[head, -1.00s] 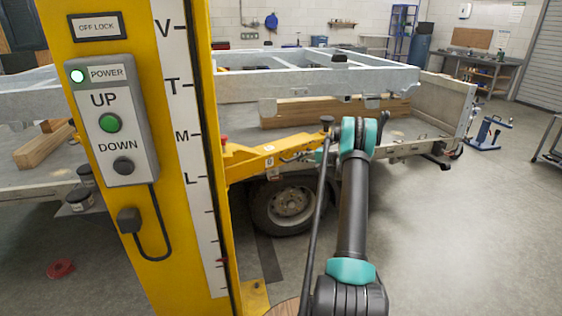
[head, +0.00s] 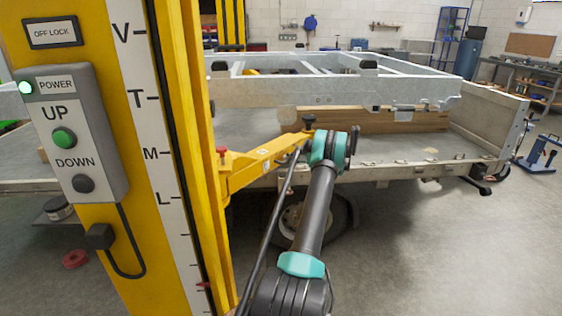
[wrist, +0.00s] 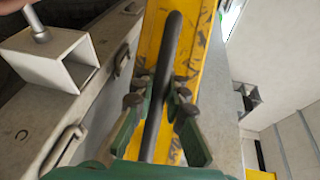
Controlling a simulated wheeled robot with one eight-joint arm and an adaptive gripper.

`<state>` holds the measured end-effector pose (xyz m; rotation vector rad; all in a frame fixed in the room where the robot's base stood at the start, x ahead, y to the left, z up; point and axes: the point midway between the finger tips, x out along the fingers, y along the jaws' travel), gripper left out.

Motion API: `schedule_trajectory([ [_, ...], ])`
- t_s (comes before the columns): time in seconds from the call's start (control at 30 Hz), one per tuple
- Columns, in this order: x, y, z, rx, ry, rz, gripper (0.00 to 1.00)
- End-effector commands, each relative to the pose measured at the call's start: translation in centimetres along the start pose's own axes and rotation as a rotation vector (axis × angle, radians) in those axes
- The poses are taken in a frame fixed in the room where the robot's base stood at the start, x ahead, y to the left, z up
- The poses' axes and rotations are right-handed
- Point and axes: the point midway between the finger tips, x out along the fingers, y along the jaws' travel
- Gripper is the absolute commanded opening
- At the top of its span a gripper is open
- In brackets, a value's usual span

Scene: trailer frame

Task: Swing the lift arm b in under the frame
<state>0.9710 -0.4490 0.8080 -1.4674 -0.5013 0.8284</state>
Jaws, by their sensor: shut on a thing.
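Lift arm b (head: 250,169) is a yellow beam reaching right from the yellow post (head: 195,130), with a dark round pad (head: 309,121) on its tip. The tip shows just below the near rail of the grey metal frame (head: 290,93). I cannot tell its depth relative to the rail. My gripper (wrist: 158,95), green with dark fingertips, is shut around a dark bar (wrist: 172,45) that crosses in front of the yellow beam (wrist: 204,75) in the wrist view. In the head view my wrist hides the fingers at the beam's end.
A control box (head: 70,135) with UP and DOWN buttons is on the post. A trailer bed (head: 400,172) with timber (head: 400,121) on it stands under the frame; a wheel (head: 295,222) shows behind my arm. Open floor (head: 450,260) lies at right.

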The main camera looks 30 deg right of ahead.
Motion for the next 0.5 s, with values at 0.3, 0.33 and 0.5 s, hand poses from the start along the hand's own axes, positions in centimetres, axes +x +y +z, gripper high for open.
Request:
schedule_trajectory([
  [0.3,0.56,-0.23,0.46,-0.002,-0.017,-0.003,0.00],
  [0.33,0.56,-0.23,0.47,-0.002,-0.017,-0.003,0.12],
  [0.5,0.43,-0.15,0.36,-0.001,-0.013,-0.002,0.33],
])
